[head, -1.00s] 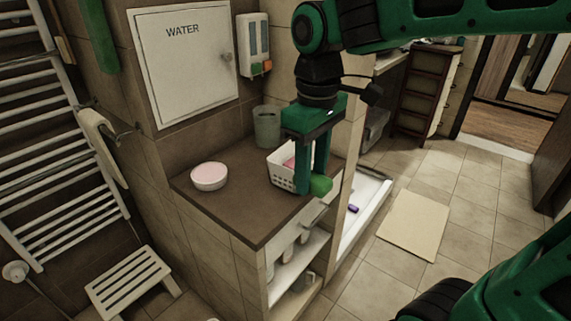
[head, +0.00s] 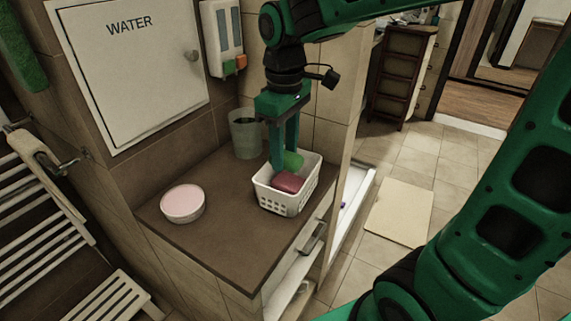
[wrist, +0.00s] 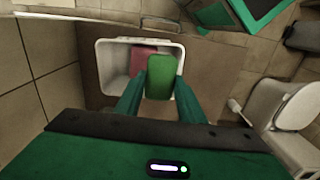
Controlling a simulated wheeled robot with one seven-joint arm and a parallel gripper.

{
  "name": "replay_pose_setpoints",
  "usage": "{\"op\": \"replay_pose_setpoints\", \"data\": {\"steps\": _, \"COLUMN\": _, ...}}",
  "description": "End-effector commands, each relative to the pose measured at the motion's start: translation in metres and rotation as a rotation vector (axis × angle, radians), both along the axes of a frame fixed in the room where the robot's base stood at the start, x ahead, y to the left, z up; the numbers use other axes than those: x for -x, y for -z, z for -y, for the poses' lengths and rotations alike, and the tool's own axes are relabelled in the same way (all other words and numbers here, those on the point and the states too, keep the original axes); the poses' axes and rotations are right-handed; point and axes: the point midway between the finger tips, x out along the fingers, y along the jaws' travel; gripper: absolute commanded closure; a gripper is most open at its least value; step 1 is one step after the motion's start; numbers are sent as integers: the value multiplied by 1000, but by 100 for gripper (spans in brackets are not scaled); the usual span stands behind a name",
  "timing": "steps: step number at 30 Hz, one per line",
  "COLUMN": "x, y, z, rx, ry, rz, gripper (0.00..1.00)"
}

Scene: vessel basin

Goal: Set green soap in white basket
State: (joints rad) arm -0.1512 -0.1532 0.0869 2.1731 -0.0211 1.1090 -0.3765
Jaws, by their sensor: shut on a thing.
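The green soap (head: 293,160) is held between the fingers of my gripper (head: 284,164), over the back part of the white basket (head: 285,206). In the wrist view the green soap (wrist: 161,76) shows between the fingertips, over the right half of the basket (wrist: 109,52). A red-pink soap bar (head: 288,181) lies in the basket, beside and partly below the green one. The basket stands upright on the brown counter. I cannot tell whether the green soap touches the basket or the pink bar.
A round white dish with a pink top (head: 183,203) stands on the counter (head: 232,232) to the left. A grey-green cup (head: 246,134) stands behind the basket near the wall. The counter between dish and basket is clear.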

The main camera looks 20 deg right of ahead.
Motion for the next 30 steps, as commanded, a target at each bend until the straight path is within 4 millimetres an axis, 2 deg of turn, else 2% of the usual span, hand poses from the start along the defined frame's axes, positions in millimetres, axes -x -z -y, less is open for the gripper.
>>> {"op": "replay_pose_setpoints", "data": {"steps": 4, "x": -25, "y": 18, "z": 16, "rx": 0, "ry": 4, "rz": -4, "gripper": 91}}
{"op": "replay_pose_setpoints", "data": {"steps": 10, "x": -44, "y": 31, "z": 29, "rx": 0, "ry": 3, "rz": 0, "gripper": 91}}
{"op": "replay_pose_setpoints", "data": {"steps": 14, "x": -47, "y": 38, "z": 32, "rx": 0, "ry": 3, "rz": -2, "gripper": 91}}
{"op": "replay_pose_setpoints", "data": {"steps": 21, "x": -46, "y": 69, "z": 32, "rx": 0, "ry": 4, "rz": -2, "gripper": 91}}
{"op": "replay_pose_setpoints", "data": {"steps": 30, "x": -47, "y": 73, "z": 32, "rx": 0, "ry": 5, "rz": 1, "gripper": 91}}
